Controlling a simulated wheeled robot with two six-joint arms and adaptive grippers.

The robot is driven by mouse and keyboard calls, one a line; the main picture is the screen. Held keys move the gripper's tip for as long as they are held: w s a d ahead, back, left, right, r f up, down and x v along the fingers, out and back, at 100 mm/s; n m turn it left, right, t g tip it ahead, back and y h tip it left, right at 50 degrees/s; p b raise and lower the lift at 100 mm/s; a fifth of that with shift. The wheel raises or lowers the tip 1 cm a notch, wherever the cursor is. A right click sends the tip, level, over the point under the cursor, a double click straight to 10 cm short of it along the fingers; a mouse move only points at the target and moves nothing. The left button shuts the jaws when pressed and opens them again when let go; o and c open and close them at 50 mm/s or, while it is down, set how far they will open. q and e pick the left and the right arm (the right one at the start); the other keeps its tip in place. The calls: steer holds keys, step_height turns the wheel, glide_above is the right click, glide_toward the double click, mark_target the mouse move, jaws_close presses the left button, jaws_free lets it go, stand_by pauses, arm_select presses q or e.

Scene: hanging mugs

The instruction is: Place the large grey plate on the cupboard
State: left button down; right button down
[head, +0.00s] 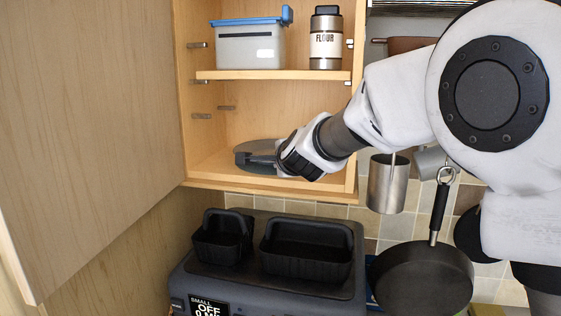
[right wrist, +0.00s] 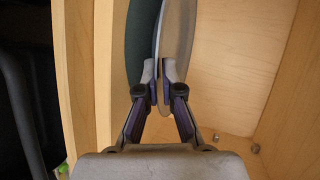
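The large grey plate (head: 258,146) is inside the cupboard's lower compartment, held roughly flat just above or on the cupboard floor. I cannot tell whether it touches the floor. My right gripper (head: 278,160) reaches in from the right, at the plate's near right side. In the right wrist view the two fingertips (right wrist: 159,72) are closed on either side of the plate's rim (right wrist: 176,40), seen nearly edge-on. A dark surface (right wrist: 140,40) lies along the plate's left side there. The cupboard (head: 270,188) is open at the front. My left gripper is not in view.
The upper shelf (head: 270,75) holds a blue-lidded container (head: 250,48) and a flour canister (head: 326,45). An open door (head: 90,130) stands at the left. Below are black baskets (head: 305,250) on a grey appliance; a pan (head: 425,278) and metal mug (head: 387,185) hang right.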

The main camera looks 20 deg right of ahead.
steer(key=shift+f, duration=0.35)
stand_by(0.3)
steer(key=c, duration=1.2)
jaws_free()
steer(key=shift+c, duration=0.2)
steer(key=shift+a, duration=0.1)
steer(key=shift+s, duration=0.1)
